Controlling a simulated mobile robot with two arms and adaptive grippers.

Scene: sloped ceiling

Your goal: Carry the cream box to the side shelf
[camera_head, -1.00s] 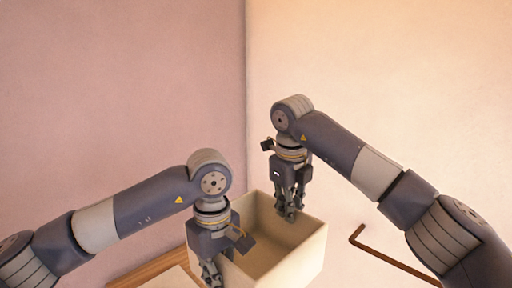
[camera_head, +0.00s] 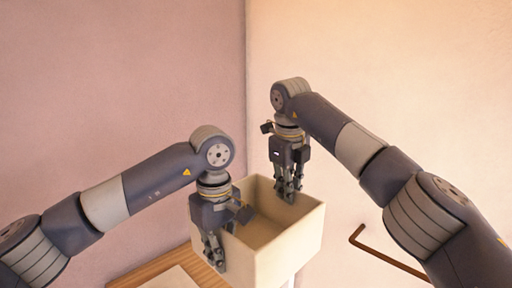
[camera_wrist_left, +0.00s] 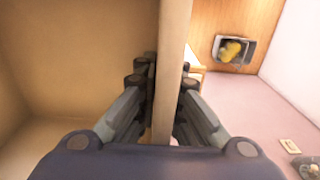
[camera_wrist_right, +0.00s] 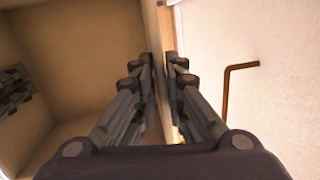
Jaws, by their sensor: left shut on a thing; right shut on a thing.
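The cream box (camera_head: 290,250) is an open-topped, empty-looking box held between my two arms in the head view. My left gripper (camera_head: 216,253) is shut on its left wall. In the left wrist view the wall (camera_wrist_left: 172,70) stands between the fingers. My right gripper (camera_head: 289,190) is shut on the far right wall, and the right wrist view shows that wall (camera_wrist_right: 163,60) between its fingers. The box looks about level. Its underside is hidden. I cannot tell which surface is the side shelf.
A wooden-edged surface (camera_head: 142,272) lies below and left of the box. A brown bar (camera_head: 385,254) is on the pale wall at the right. A dark-rimmed tray-like thing with yellow contents (camera_wrist_left: 232,50) shows in the left wrist view.

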